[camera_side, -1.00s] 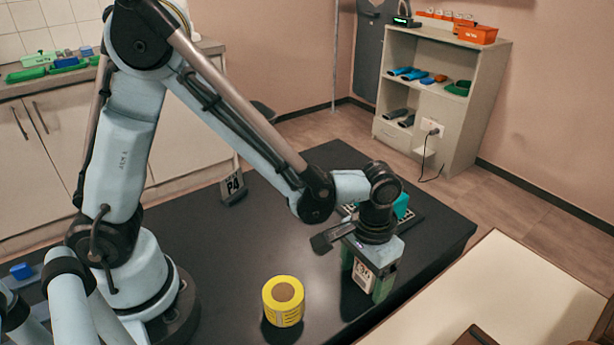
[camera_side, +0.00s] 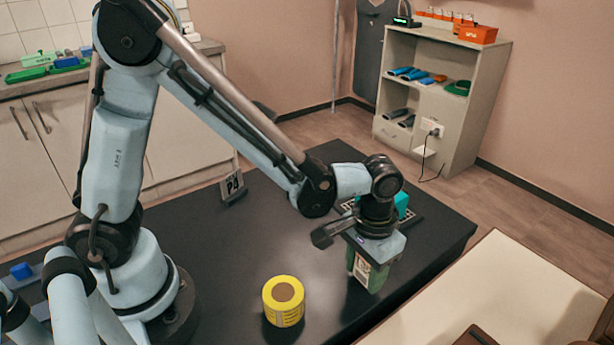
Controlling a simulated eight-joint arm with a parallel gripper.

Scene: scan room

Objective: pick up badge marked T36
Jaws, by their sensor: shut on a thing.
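A small pale badge (camera_side: 362,270) with a reddish patch is between the green fingers of my gripper (camera_side: 365,272), near the right part of the black table. My gripper points down and is shut on this badge. The badge's marking is too small to read. Part of the badge is hidden by the fingers.
A yellow roll (camera_side: 284,302) stands on the black table (camera_side: 240,265) left of my gripper. A teal object (camera_side: 401,205) and a dark grid-like tray (camera_side: 413,219) lie behind my gripper. A pale surface (camera_side: 480,290) is at the right. The table's middle is clear.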

